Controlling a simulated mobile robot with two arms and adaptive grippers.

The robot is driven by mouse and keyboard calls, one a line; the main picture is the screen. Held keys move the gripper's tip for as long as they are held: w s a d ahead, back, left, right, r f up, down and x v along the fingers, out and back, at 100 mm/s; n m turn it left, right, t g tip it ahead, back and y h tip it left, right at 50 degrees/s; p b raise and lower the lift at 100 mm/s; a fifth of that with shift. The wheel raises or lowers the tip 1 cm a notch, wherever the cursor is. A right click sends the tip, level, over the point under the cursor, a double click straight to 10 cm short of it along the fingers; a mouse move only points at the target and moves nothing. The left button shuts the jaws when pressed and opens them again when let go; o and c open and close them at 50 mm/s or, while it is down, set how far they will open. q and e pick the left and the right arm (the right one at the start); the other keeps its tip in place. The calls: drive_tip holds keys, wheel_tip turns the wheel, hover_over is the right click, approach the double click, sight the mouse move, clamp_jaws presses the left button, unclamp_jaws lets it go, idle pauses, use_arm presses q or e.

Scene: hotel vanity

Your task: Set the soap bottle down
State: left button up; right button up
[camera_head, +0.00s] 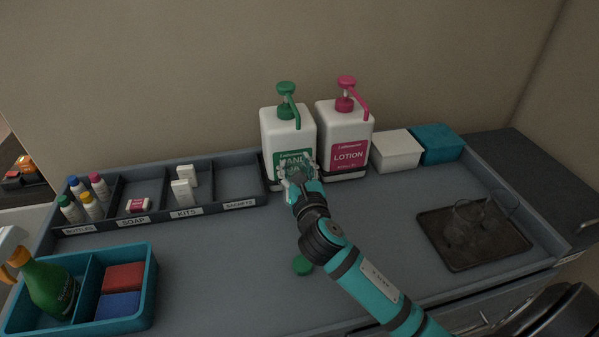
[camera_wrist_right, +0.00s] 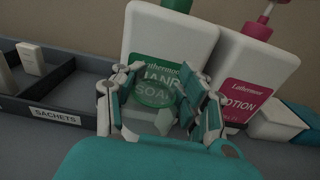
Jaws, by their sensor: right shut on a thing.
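The soap bottle (camera_head: 280,128) is white with a green pump and a green hand soap label. It stands upright at the back of the counter, just left of the lotion bottle (camera_head: 346,128). In the right wrist view the soap bottle (camera_wrist_right: 170,40) fills the middle, with the lotion bottle (camera_wrist_right: 257,65) beside it. My right gripper (camera_head: 298,176) is at the front of the soap bottle, shut on its lower part with fingers at both sides of the label. The gripper hides part of the base, so I cannot tell whether it touches the surface below. My left gripper is out of view.
A divided tray (camera_head: 160,220) with small toiletries is at left. A teal caddy (camera_head: 153,290) with a spray bottle is front left. White (camera_head: 397,150) and teal (camera_head: 437,143) boxes stand right of the lotion. A dark tray (camera_head: 440,255) holds glasses. A green disc (camera_head: 303,265) lies in front.

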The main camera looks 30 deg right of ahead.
drive_tip(key=shift+w+d+f, duration=0.1)
drive_tip(key=shift+w+d, duration=0.2)
drive_tip(key=shift+d, duration=0.4)
drive_tip(key=shift+f, duration=1.7)
drive_tip(key=o, duration=1.3)
drive_tip(key=shift+f, duration=0.1)
drive_tip(key=shift+c, duration=0.2)
drive_tip(key=b+v, duration=0.2)
drive_tip(key=v, duration=1)
